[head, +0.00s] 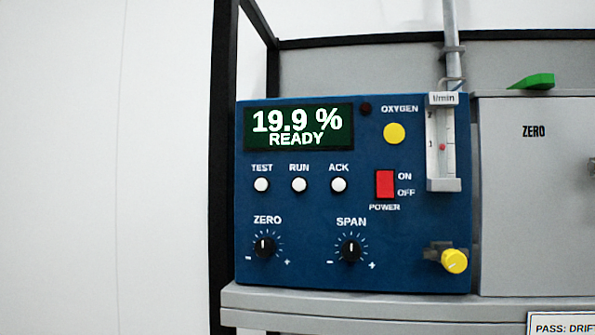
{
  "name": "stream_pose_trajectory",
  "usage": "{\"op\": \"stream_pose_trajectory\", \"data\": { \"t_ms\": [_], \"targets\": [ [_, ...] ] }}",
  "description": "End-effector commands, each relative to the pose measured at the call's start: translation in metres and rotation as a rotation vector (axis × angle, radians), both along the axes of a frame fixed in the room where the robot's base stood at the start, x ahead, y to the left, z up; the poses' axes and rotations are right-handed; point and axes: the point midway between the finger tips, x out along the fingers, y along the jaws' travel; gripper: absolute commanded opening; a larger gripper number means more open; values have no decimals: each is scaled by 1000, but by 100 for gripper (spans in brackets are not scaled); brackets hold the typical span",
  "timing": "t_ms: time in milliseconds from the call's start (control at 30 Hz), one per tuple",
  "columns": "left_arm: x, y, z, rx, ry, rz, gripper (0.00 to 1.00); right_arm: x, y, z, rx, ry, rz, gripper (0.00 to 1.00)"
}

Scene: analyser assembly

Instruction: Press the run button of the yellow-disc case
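A blue analyser case (310,275) with a yellow disc (394,133) under the word OXYGEN stands on a grey shelf. Its RUN button (299,185) is a small white round button, the middle one of three. The TEST button (261,185) is to its left and the ACK button (339,185) to its right. The green display (300,127) reads 19.9 % READY. The red power switch (385,184) sits to the right, beside the ON and OFF labels. Neither of my grippers shows in the head view.
A flow meter (443,150) and a yellow knob (454,261) are at the case's right side. ZERO (265,248) and SPAN (351,251) knobs sit below the buttons. A grey cabinet (530,220) stands to the right. A black frame post (222,150) is at the left. The space before the panel looks clear.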

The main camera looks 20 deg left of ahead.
Motion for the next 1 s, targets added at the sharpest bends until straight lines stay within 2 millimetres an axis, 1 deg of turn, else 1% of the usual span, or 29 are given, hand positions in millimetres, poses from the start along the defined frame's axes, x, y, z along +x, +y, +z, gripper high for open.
{"op": "stream_pose_trajectory", "data": {
  "t_ms": [767, 867, 933, 967, 1000],
  "targets": [
    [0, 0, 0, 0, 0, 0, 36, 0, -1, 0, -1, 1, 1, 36],
    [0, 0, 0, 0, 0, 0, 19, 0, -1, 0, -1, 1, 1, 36],
    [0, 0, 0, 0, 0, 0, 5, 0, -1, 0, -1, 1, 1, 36],
    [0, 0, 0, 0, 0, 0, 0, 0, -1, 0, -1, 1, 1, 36],
    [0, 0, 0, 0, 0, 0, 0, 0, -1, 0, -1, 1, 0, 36]
  ]
}}
